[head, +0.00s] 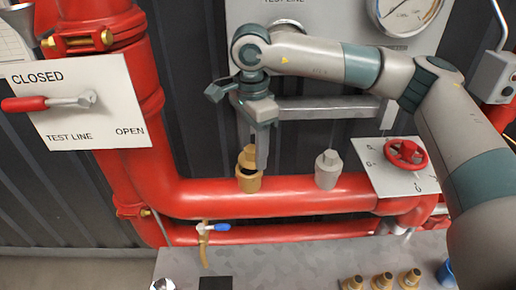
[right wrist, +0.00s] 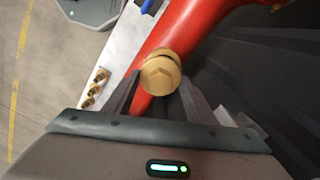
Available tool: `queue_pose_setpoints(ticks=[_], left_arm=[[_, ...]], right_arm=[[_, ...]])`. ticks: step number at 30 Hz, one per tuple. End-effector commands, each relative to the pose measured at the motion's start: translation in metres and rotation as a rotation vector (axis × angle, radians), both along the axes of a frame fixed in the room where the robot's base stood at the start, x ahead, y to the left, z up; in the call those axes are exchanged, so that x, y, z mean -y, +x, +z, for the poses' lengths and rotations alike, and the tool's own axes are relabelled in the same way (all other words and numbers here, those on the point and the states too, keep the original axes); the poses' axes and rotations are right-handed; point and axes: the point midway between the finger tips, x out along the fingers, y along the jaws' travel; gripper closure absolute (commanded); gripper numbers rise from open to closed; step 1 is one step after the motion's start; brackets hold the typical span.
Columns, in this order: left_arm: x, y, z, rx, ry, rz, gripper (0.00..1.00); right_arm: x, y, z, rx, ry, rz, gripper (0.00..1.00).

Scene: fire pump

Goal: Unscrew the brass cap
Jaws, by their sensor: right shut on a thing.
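The brass cap (head: 247,157) sits at the top of a brass fitting (head: 249,183) on the horizontal red pipe (head: 290,197) in the head view. My right gripper (head: 254,157) reaches down to it from above, one finger beside the cap and partly hiding it. My left gripper is not in view.
A grey plug (head: 328,169) stands on the same pipe to the right. A red handwheel (head: 406,154) is further right. A blue-handled valve (head: 214,228) hangs below the pipe. Several brass fittings (head: 382,281) stand on the grey bench (head: 300,262). A test line lever (head: 45,103) is at left.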

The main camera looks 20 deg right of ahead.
Motion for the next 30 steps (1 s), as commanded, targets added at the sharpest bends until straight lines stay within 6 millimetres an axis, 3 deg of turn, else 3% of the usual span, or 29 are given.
queue_pose_setpoints(ticks=[1, 30], left_arm=[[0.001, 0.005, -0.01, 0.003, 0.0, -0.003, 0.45], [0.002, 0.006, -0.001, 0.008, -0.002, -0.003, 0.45]], right_arm=[[0.0, 0.0, -0.007, 0.001, 0.0, 0.0, 0.8], [-0.001, 0.0, 0.028, 0.002, 0.002, 0.0, 0.8]])
